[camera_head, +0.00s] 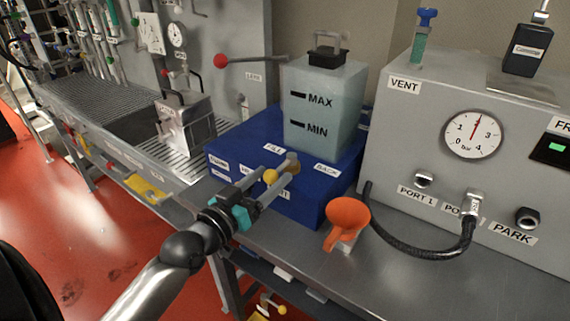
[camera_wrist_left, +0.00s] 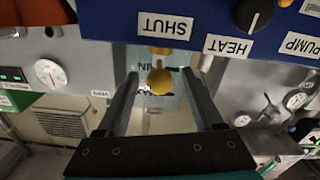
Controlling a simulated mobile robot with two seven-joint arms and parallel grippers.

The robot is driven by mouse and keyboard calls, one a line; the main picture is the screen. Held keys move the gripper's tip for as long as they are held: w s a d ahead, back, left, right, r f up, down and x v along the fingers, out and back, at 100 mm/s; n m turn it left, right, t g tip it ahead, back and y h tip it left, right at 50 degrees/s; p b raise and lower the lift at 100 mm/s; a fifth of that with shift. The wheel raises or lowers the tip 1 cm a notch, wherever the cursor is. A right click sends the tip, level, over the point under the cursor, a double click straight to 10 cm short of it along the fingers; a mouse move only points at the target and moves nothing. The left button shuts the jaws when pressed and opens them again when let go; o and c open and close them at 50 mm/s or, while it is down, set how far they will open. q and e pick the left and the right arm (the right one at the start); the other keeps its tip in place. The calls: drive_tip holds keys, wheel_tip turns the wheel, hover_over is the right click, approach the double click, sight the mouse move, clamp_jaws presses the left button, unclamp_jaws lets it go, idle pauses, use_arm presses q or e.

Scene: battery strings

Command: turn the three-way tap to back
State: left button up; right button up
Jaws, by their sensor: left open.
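The three-way tap (camera_head: 291,161) is on the blue box (camera_head: 235,150), with a metal body and a yellow ball knob (camera_head: 270,176). FILL (camera_head: 275,149) and BACK (camera_head: 327,168) labels are beside it; a third label is partly hidden by my gripper. The knob points toward the lower left, away from BACK. My left gripper (camera_head: 274,175) is open, its fingers on either side of the knob. In the left wrist view the yellow knob (camera_wrist_left: 159,82) shows between the spread fingers, with gaps both sides, near the SHUT label (camera_wrist_left: 165,26). My right gripper is out of view.
A translucent tank (camera_head: 325,110) marked MAX and MIN stands on the box. An orange funnel-shaped piece (camera_head: 347,216) stands to the right. A black hose (camera_head: 420,250) loops from the grey gauge unit (camera_head: 400,130). A metal container (camera_head: 186,122) is at left.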

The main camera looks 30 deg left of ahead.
sight(285, 162)
use_arm(q)
drive_tip(key=shift+w+d, duration=0.15)
drive_tip(key=shift+w, duration=1.3)
drive_tip(key=shift+w+d, duration=0.15)
drive_tip(key=shift+w, duration=1.3)
clamp_jaws()
